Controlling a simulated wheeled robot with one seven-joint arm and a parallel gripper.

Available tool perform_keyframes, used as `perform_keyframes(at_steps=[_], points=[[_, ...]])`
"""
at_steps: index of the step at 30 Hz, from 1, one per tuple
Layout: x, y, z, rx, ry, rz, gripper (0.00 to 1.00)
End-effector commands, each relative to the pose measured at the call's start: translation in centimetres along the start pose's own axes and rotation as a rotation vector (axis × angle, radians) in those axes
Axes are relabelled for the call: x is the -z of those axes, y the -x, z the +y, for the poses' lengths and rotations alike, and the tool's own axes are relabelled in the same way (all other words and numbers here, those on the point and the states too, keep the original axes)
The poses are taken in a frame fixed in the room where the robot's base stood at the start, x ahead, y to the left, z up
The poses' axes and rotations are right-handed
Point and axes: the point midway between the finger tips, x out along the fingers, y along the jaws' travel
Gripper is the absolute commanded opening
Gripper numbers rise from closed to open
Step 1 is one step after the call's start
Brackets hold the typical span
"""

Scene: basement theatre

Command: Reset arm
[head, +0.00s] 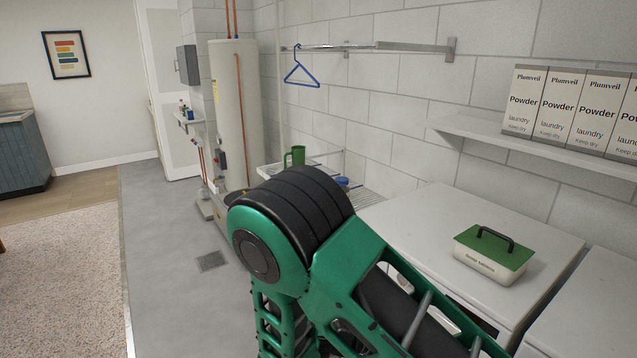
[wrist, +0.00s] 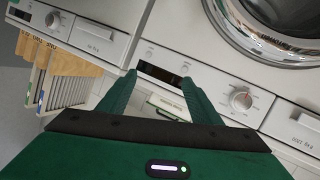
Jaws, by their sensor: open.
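My green arm fills the lower middle of the head view, folded at a large black-banded joint; my gripper is out of sight there. In the wrist view my gripper (wrist: 160,90) shows two green fingers spread apart, with nothing between them. It is open and empty. Beyond the fingers is the front of a white washing machine (wrist: 268,80) with a dial, a dark display and part of a round door. The wrist picture is tilted. I cannot tell how far the fingertips are from the machine.
A white appliance top (head: 420,225) carries a green-lidded box (head: 490,262). Powder boxes (head: 570,110) line a wall shelf (head: 470,128). A blue hanger (head: 302,72) hangs from a rail. A water heater (head: 232,115) stands behind. Grey floor (head: 170,290) at left is clear.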

Motion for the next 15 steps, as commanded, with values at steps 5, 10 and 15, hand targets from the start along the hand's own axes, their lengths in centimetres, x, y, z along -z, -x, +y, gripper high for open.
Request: perform_keyframes(at_steps=[5, 10, 15], points=[[2.7, -3.7, 3.0, -0.107, 0.094, -0.216, 0.58], [4.5, -6.4, 6.2, -0.152, 0.181, -0.424, 0.58], [6.1, -8.4, 9.8, -0.147, 0.253, -0.626, 0.58]])
